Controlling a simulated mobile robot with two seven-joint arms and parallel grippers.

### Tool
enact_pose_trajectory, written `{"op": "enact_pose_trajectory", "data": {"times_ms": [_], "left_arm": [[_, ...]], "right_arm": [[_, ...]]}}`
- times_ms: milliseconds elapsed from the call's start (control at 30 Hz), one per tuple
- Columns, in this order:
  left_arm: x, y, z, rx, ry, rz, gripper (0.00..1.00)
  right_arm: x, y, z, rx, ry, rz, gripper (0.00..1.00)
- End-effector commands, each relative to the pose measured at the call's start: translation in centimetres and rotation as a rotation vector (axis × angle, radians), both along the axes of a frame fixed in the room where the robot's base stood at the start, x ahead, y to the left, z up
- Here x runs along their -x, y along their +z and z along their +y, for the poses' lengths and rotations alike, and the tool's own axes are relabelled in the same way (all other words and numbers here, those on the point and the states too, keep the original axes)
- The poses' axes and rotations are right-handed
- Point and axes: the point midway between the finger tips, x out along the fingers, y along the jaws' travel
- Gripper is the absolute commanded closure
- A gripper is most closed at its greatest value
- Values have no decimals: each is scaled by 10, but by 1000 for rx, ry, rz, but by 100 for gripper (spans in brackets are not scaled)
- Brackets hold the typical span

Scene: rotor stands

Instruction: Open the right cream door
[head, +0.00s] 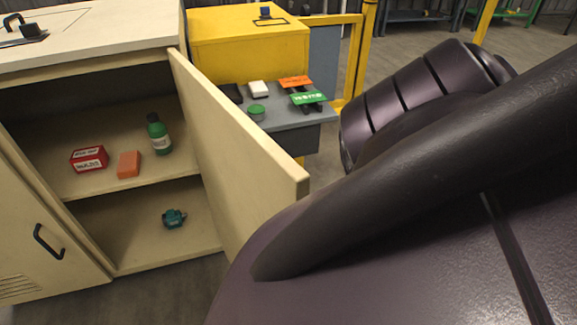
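The right cream door (238,160) stands wide open, swung out toward me from the right side of the cream cabinet (100,30). Its edge and inner side show; its lower part is hidden behind my dark arm (430,190), which fills the right of the view. I cannot tell whether the arm touches the door. The left cream door (40,230), with a black handle (47,243), looks shut. Neither gripper is in view.
On the cabinet's upper shelf are a red box (89,158), an orange block (128,164) and a green bottle (158,133). A teal item (174,218) lies below. A yellow cabinet (248,45) and a grey bench (285,118) with small items stand behind the door.

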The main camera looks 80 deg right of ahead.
Motion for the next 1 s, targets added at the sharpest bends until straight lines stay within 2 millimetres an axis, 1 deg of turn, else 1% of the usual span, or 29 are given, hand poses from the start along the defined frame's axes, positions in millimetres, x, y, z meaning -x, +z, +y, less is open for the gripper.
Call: {"op": "enact_pose_trajectory", "data": {"times_ms": [33,667,700,833,867,1000], "left_arm": [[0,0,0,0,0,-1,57],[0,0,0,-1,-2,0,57],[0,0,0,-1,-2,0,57],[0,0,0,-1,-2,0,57],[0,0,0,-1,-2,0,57],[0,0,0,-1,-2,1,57]], "right_arm": [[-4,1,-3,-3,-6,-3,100],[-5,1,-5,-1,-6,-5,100],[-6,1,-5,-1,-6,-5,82],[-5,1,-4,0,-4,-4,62],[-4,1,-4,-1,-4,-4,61],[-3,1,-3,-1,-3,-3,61]]}}
